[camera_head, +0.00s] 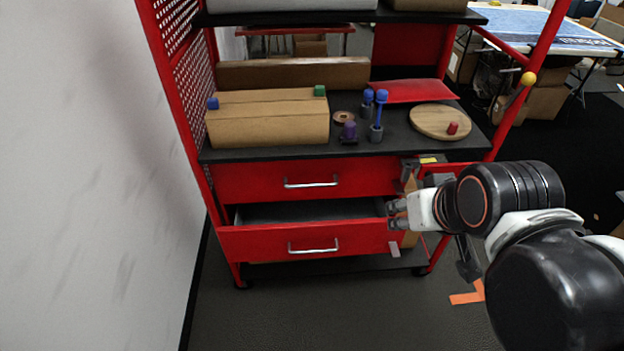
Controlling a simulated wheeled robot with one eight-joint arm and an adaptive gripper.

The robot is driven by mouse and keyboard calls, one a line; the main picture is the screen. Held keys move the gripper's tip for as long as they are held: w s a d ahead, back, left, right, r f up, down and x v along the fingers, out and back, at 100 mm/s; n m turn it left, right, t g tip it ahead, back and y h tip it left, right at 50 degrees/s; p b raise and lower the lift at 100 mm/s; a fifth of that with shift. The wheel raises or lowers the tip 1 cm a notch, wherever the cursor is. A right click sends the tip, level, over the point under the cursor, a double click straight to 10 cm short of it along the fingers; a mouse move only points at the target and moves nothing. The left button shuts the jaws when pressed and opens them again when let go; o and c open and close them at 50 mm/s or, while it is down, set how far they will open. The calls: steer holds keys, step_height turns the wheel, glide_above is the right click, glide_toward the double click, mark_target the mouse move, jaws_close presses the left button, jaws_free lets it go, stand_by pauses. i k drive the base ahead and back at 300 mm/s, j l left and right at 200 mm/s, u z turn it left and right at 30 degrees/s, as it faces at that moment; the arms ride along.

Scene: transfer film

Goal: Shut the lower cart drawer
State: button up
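The lower cart drawer (260,242) is red with a silver bar handle (314,247). It stands pulled out, and its grey inside shows behind the front panel. The upper drawer (240,181) above it is closed. My gripper (394,216) is at the right end of the lower drawer, close to its front panel's top corner. Its small grey fingers point left. I cannot tell whether they touch the drawer, and their opening is too small to judge. My arm comes in from the right and hides part of the cart's right side.
A white wall (90,180) stands close on the left. Floor in front of the cart is clear apart from orange tape (467,298).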

mark_target(282, 230)
steer(key=u, duration=0.9)
steer(key=k+u, duration=0.4)
steer(key=k+j+u, duration=0.15)
steer(key=k+u, duration=0.2)
